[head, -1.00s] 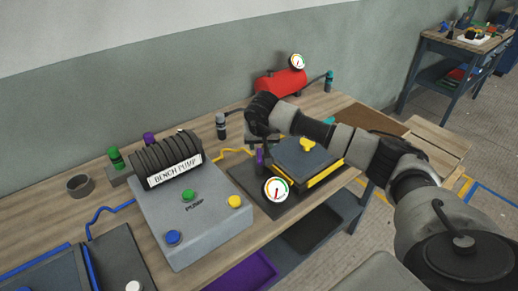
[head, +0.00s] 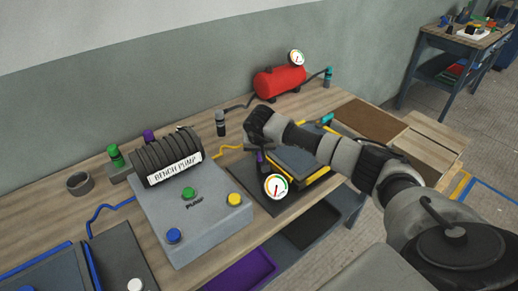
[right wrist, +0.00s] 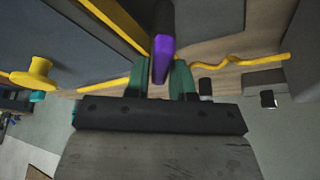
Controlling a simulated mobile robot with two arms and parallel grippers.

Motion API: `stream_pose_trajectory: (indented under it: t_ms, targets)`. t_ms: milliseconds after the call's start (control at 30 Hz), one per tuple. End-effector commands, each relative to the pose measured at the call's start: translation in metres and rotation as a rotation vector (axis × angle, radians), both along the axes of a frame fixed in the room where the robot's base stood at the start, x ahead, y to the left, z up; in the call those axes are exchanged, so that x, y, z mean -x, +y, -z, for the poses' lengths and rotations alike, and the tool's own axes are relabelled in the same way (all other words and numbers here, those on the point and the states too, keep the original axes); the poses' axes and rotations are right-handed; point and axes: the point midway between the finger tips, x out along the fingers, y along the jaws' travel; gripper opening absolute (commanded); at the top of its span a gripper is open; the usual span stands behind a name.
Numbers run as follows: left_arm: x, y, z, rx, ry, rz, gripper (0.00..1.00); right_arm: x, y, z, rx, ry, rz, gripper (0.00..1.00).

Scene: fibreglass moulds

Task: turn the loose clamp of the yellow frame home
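The yellow frame (head: 318,178) lies around a dark grey mould (head: 293,160) on a black base plate on the bench. A clamp lever with a purple grip (head: 259,157) stands at its left side; the purple grip also shows in the right wrist view (right wrist: 162,58). My right gripper (right wrist: 162,78) is open, with its two green fingers on either side of the purple grip. A slim gap shows beside the grip. A yellow knob (right wrist: 35,75) shows at the left of the wrist view; my arm hides it in the head view. My left gripper is out of view.
A round gauge (head: 276,187) stands at the front left of the base plate. The grey bench pump (head: 205,228) is to the left, with a yellow hose (head: 228,150) running towards the mould. A red tank (head: 279,82) stands behind.

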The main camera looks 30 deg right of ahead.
Motion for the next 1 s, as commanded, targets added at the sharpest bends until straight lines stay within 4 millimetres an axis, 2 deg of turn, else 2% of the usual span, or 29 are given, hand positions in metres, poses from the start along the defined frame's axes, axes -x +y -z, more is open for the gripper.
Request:
stream_pose_trajectory:
  t_ms: [267,467,1000]
  targets:
    - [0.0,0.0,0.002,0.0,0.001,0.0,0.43,0.0,0.0,0.0,0.0,0.0,0.021,0.0]
    - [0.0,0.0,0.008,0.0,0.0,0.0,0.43,0.0,-0.001,0.001,0.001,0.0,0.105,0.0]
    - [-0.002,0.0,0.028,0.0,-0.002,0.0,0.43,0.004,-0.004,0.001,0.001,-0.002,0.58,0.0]
